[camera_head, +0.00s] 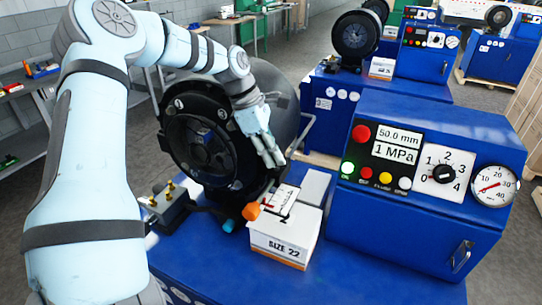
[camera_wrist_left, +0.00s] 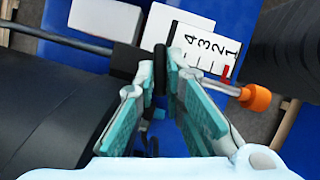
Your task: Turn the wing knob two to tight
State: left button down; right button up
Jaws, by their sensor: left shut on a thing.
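My left gripper (camera_head: 274,160) is in front of the black round crimper head (camera_head: 205,145) and above the scale card. In the left wrist view its teal-padded fingers (camera_wrist_left: 163,75) are closed on a small dark part, which I take to be the wing knob (camera_wrist_left: 160,62). The fingers hide most of it, and its angle cannot be read. A metal rod with an orange end cap (camera_wrist_left: 255,98) runs beside the scale card (camera_wrist_left: 203,45), marked 1 to 4. A red pointer (camera_wrist_left: 225,73) sits near the 1 end. My right gripper is not in view.
A white box marked SIZE 22 (camera_head: 284,245) stands on the blue bench below the gripper. To the right is a blue control cabinet (camera_head: 420,225) with buttons, a dial (camera_head: 444,174) and a gauge (camera_head: 493,186). Brass fittings (camera_head: 163,193) are at the left.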

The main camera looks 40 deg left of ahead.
pick_arm(q)
jog(key=shift+f+m, duration=0.15)
jog(key=shift+m, duration=0.15)
jog(key=c, duration=2)
grip_release()
jog(key=shift+d, duration=0.1)
jog(key=o, duration=0.3)
jog(key=shift+w+d, duration=0.15)
jog(key=shift+w, duration=0.05)
jog(key=v, duration=1.2)
jog(key=shift+w, duration=0.1)
